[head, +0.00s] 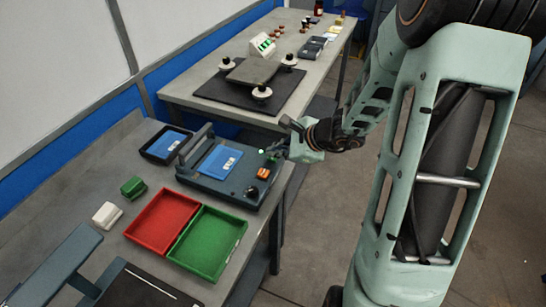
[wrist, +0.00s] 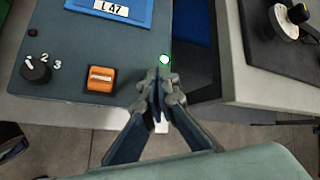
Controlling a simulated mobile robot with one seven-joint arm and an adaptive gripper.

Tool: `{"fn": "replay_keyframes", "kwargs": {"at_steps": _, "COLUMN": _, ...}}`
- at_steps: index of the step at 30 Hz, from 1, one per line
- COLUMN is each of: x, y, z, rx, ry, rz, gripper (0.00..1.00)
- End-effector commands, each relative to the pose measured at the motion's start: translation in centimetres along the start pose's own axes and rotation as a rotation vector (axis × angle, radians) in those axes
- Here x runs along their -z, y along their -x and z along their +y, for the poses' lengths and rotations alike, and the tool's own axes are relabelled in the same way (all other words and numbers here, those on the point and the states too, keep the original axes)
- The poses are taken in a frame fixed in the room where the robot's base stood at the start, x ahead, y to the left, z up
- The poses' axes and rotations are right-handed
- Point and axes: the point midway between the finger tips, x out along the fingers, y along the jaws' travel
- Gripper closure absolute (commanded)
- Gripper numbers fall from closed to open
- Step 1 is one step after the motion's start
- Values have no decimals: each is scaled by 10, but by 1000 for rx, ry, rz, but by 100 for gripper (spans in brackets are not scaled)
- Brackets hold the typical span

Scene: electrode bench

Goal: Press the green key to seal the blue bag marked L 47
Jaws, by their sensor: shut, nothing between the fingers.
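The blue bag marked L 47 (wrist: 108,10) lies flat on the dark blue-grey sealer (head: 215,186); its label is readable in the wrist view. The bag also shows in the head view (head: 218,162). The green key (wrist: 165,59) is a small round key with a bright green glow near the sealer's right edge. My gripper (wrist: 158,90) is shut and empty, its fingertips close to the key on its near side in the wrist view. I cannot tell whether they touch the panel. In the head view my gripper (head: 280,151) is at the sealer's right end.
An orange switch (wrist: 100,78), a numbered knob (wrist: 36,68) and a dark red lamp (wrist: 31,32) are on the sealer. A red tray (head: 140,237) and a green tray (head: 208,242) stand in front. A dark tray (head: 150,157) holds another blue bag. A second bench (head: 190,90) stands behind.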

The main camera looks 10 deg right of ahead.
Motion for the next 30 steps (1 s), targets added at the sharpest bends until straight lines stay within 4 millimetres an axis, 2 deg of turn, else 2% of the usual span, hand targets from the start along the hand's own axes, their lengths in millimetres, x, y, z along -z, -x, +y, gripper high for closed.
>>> {"fn": "replay_keyframes", "kwargs": {"at_steps": 21, "x": 2, "y": -3, "z": 2, "rx": 0, "ry": 0, "rz": 1, "gripper": 100}}
{"fn": "replay_keyframes", "kwargs": {"at_steps": 30, "x": -5, "y": 7, "z": -5, "rx": 0, "ry": 0, "rz": 1, "gripper": 100}}
